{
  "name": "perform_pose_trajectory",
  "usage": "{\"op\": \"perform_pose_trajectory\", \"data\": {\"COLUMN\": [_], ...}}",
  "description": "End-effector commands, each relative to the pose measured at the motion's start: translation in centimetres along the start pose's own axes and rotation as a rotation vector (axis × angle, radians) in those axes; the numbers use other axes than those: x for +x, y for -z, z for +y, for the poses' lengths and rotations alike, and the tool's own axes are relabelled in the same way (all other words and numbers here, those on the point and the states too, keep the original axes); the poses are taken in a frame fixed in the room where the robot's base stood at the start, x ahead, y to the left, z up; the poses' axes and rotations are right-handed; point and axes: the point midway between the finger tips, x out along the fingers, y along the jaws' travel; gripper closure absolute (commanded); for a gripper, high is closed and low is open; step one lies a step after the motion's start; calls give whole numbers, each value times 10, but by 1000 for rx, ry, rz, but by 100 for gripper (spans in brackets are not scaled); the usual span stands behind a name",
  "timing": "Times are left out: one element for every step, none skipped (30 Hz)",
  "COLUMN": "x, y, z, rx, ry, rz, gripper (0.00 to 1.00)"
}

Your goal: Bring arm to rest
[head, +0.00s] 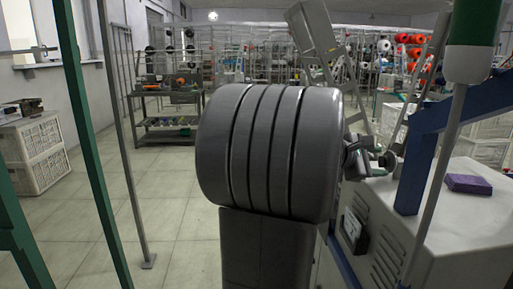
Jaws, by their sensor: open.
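A large dark grey ribbed cylinder fills the middle of the head view, on a dark upright block; it looks like part of my own arm, close to the camera. My gripper cannot be made out in this view. Whatever lies straight behind the cylinder is hidden.
At the right stands a pale machine cabinet (452,232) with a purple block (468,184) on top and a small metal mechanism (368,160) at its left edge. Green posts (90,150) stand at the left, near white crates (35,153). The tiled floor (178,235) between is clear.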

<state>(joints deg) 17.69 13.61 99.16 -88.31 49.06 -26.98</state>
Motion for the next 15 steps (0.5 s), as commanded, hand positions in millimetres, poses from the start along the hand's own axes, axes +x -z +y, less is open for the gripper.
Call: {"op": "perform_pose_trajectory", "data": {"x": [-1,-1,-1,-1,-1,-1,-1,-1,-1,-1,-1,-1,-1,-1,-1], "y": [-3,-3,-3,-2,-2,-3,-3,-3,-3,-2,-2,-3,-3,-3,-3], "z": [4,4,4,4,4,4,4,4,4,4,5,5,5,5,5], "rx": [-17,-27,-40,-49,-59,-71,-80,-90,-104,-113,-123,-135,-145,-154,-168], "ry": [7,11,17,21,25,30,34,38,43,47,52,57,61,65,70], "rz": [1,1,1,1,2,2,2,2,2,2,1,1,1,1,1], "gripper": [51,51,51,51,51,51,51,51,51,51,51,51,51,51,51]}}
